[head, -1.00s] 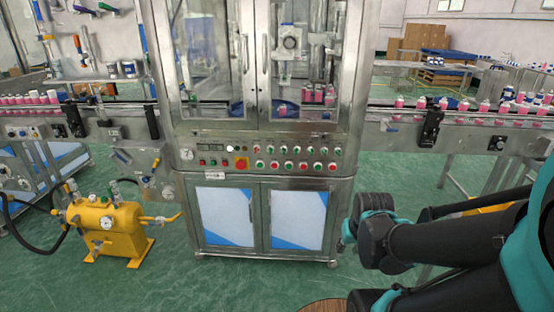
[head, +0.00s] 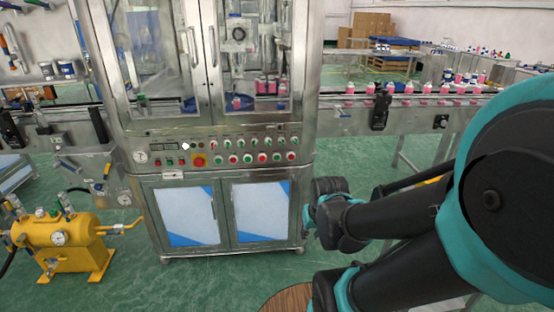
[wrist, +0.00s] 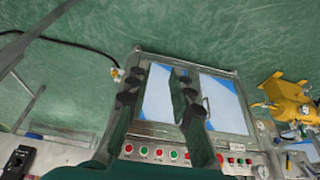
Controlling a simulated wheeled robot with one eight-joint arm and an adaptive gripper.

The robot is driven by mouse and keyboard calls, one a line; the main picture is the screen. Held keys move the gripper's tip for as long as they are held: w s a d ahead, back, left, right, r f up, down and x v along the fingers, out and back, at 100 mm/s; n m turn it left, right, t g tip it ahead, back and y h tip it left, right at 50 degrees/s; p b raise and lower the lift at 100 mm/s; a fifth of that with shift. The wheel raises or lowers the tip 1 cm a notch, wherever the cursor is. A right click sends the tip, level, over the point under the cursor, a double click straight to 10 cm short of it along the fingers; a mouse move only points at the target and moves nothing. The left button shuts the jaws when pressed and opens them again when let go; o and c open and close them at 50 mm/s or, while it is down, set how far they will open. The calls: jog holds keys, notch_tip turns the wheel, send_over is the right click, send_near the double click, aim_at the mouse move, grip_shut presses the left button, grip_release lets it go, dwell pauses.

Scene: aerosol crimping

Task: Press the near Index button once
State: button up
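The control panel (head: 220,152) of the steel crimping machine faces me in the head view. It carries rows of green, red and white buttons and a red mushroom button (head: 199,160) on a yellow plate. The labels are too small to read, so I cannot tell which button is the near Index button. In the wrist view the machine appears upside down, with part of the button row (wrist: 158,153) below the cabinet doors. My gripper (wrist: 158,76) shows there with its two dark fingers apart and nothing between them. It is clear of the panel. I cannot make it out in the head view.
A yellow tank (head: 62,240) with gauges stands on the floor at the left. A conveyor (head: 415,110) with pink bottles runs off to the right. Lower cabinet doors (head: 185,215) lie below the panel. Green floor is open in front of the machine.

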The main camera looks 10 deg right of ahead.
grip_shut()
dwell(1.1)
